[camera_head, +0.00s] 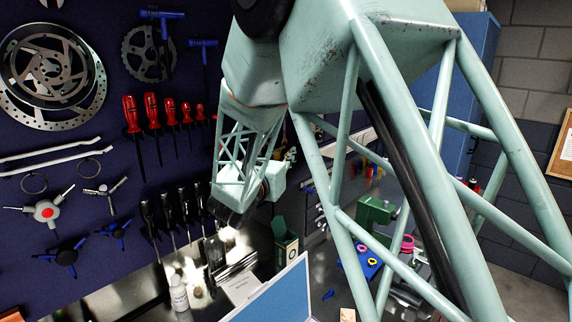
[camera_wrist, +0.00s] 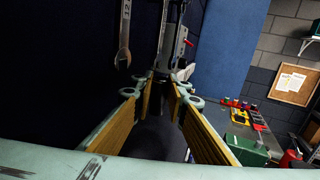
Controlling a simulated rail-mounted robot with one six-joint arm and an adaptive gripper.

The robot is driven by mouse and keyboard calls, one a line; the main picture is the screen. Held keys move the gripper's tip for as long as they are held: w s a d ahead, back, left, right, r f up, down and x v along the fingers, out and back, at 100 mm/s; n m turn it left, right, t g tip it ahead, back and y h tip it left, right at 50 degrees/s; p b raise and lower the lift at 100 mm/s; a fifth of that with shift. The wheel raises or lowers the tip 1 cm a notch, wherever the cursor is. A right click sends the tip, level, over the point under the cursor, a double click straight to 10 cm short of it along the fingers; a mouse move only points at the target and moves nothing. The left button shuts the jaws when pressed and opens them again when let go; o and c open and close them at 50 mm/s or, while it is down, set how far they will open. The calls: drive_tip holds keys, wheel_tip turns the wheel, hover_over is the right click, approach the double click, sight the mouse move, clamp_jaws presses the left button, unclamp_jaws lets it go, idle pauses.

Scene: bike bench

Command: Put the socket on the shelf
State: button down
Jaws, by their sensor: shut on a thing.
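My gripper (camera_wrist: 165,88) fills the lower middle of the wrist view, its two yellow-brown ribbed fingers running forward and close together at the tips. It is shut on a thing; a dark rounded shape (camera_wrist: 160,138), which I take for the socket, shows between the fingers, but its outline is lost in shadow. In the head view the gripper is mostly hidden behind my wrist, above the bench's back part. A small shelf-like ledge (camera_wrist: 310,46) is on the grey block wall at the right of the wrist view; I cannot tell whether it is the task's shelf.
Wrenches (camera_wrist: 124,45) hang close ahead on the dark tool wall. Red screwdrivers (camera_head: 152,112) hang there too. A blue cabinet panel (camera_wrist: 228,50) stands beyond the gripper.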

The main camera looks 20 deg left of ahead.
drive_tip(key=shift+w, duration=0.25)
drive_tip(key=shift+w+a+f, duration=0.1)
drive_tip(key=shift+w+f, duration=0.05)
drive_tip(key=shift+f, duration=0.2)
drive_tip(key=shift+f+b, duration=0.35)
drive_tip(key=shift+f, duration=1.1)
drive_tip(key=shift+f, duration=0.15)
drive_tip(key=c, duration=2.6)
unclamp_jaws()
drive_tip(key=shift+o, duration=0.2)
drive_tip(key=shift+s+r, duration=0.2)
drive_tip(key=s, duration=1.1)
drive_tip(key=shift+s+p, duration=0.35)
